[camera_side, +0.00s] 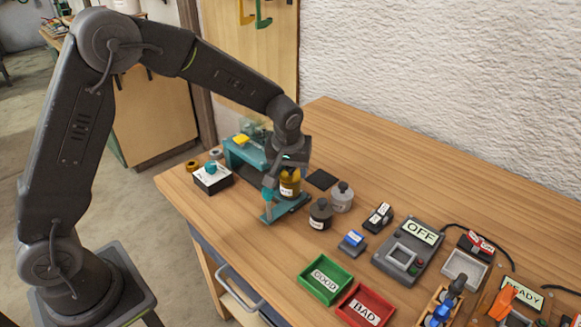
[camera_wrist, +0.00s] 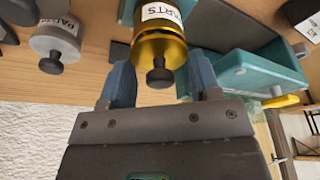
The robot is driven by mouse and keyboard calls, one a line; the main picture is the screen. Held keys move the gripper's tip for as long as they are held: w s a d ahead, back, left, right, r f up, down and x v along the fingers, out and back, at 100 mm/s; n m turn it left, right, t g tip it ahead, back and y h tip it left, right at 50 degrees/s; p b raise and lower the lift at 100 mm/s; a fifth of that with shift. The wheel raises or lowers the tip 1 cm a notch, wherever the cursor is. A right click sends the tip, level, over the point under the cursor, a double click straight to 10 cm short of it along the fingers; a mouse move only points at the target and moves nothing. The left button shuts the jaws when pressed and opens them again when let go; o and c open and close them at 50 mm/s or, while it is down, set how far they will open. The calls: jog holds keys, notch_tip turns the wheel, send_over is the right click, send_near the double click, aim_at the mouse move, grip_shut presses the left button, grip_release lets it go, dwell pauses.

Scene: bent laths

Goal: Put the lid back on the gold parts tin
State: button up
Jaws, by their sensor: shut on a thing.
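The gold parts tin (camera_side: 289,188) stands upright at the teal stand, with a white label on its side. In the wrist view the tin (camera_wrist: 160,13) shows its "PARTS" label, and the gold lid (camera_wrist: 160,48) with its dark knob is at its top. My gripper (camera_wrist: 161,82) has a blue finger on each side of the lid and is shut on it. In the side view my gripper (camera_side: 284,168) is over the tin and hides its top. I cannot tell whether the lid is fully seated or slightly raised.
The teal stand (camera_side: 285,208) is close around the tin. A black tin (camera_side: 320,214) and a grey tin (camera_side: 342,197) stand to its right, near a dark pad (camera_side: 321,179). A green tray (camera_side: 325,279) and red tray (camera_side: 365,305) are at the front.

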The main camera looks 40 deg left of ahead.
jog(key=o, duration=1.2)
jog(key=shift+r, duration=3.5)
grip_shut()
jog(key=shift+f, duration=0.2)
jog(key=shift+f, duration=2.15)
